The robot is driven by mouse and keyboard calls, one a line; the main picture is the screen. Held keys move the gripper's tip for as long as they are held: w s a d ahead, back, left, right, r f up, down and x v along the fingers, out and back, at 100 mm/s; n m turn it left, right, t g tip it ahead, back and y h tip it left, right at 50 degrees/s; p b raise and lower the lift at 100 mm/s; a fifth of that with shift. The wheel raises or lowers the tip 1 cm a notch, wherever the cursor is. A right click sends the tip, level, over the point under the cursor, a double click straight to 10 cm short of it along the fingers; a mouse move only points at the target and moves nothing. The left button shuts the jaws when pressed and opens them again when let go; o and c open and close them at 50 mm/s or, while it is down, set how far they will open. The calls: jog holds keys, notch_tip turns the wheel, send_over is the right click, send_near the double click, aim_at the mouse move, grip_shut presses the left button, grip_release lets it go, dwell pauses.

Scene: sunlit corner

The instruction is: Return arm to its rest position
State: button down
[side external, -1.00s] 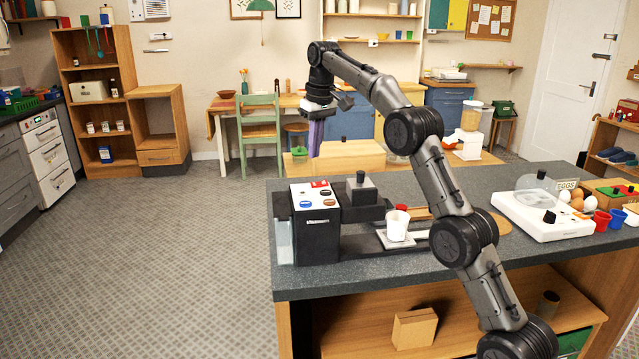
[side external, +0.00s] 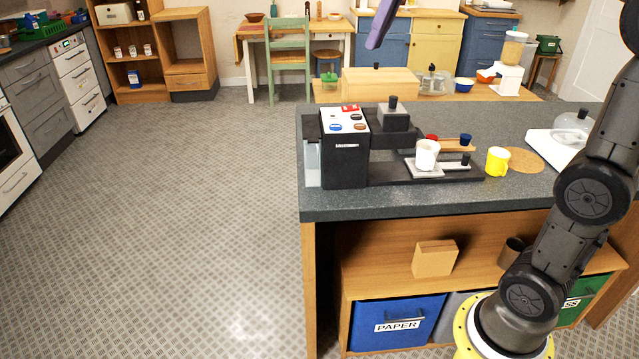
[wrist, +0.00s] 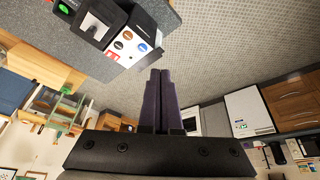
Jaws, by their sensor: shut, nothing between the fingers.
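My gripper (side external: 380,24) shows only in part at the top edge of the side view, as a purple finger high above the back of the counter. It touches nothing there. In the wrist view my gripper (wrist: 160,72) has its two purple fingers side by side and together, with nothing between them. My lower arm rises from its base at the right of the counter and leaves the picture at the upper right. The rest of my arm, between there and the fingers, is out of view.
A black-and-white coffee machine (side external: 345,150) stands on the dark counter (side external: 420,198), with a white cup (side external: 427,154) on its platform. A yellow mug (side external: 497,161) stands to the right. A glass-domed white appliance (side external: 545,150) is near my arm. The floor at left is clear.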

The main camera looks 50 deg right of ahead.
jog(key=s+a+f+n+t, duration=0.1)
jog(key=s+a+f, duration=0.1)
jog(key=s+f, duration=0.4)
jog(key=s+a+f, duration=0.3)
jog(key=s, duration=0.5)
jog(key=s+f, duration=0.5)
jog(key=f, duration=0.7)
jog(key=shift+a+f+y, duration=0.15)
jog(key=shift+f+y, duration=0.05)
jog(key=shift+y, duration=0.1)
